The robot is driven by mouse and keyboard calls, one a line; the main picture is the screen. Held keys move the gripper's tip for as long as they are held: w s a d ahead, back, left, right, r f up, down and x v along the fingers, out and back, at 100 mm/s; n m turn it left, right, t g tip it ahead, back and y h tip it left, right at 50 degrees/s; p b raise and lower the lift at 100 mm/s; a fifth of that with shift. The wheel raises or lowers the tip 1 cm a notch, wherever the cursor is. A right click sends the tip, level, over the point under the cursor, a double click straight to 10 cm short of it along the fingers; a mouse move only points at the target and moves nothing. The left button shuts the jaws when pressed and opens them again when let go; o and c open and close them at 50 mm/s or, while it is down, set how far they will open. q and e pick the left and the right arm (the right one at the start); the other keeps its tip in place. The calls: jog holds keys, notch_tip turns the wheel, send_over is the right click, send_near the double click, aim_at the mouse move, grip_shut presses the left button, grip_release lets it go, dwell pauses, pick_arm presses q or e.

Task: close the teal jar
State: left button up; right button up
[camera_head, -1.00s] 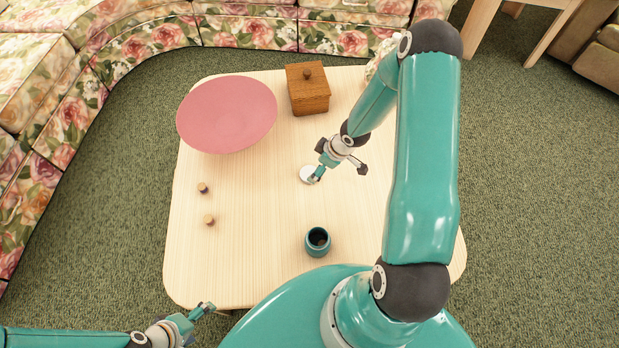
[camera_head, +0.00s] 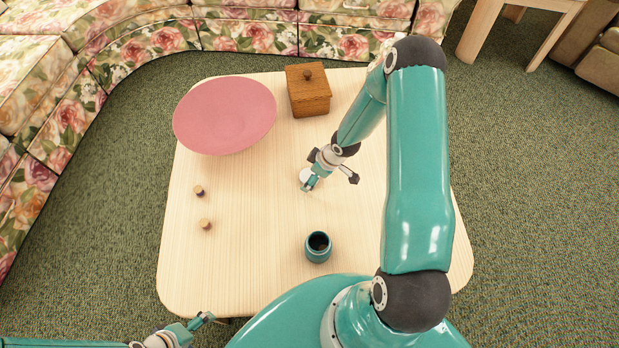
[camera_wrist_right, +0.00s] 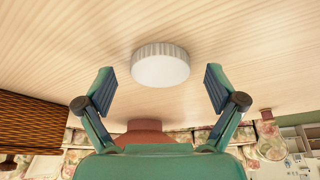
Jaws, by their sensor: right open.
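The teal jar (camera_head: 318,247) stands upright near the table's front, its mouth uncovered and dark inside. A round white lid (camera_wrist_right: 160,65) with a ribbed edge lies on the table; in the head view the lid (camera_head: 305,174) is partly hidden by my right gripper (camera_head: 313,184). In the right wrist view my right gripper (camera_wrist_right: 160,82) is open and empty, with the lid ahead, centred between its spread fingers. I cannot tell whether it touches the lid. My left gripper (camera_head: 205,319) is low at the table's front left corner, away from the jar; its jaw opening is unclear.
On the pale wooden table (camera_head: 255,215) are a pink dish (camera_head: 225,115) at the back left, a brown lidded wooden box (camera_head: 308,90) at the back and two small corks (camera_head: 198,190) (camera_head: 205,224) at the left. A floral sofa (camera_head: 250,35) curves behind.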

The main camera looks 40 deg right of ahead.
jog(key=shift+c, duration=0.4)
jog(key=shift+r, duration=0.1)
jog(key=c, duration=0.7)
notch_tip(320, 180, up, 10)
jog(key=p, duration=0.7)
jog(key=shift+p, duration=0.3)
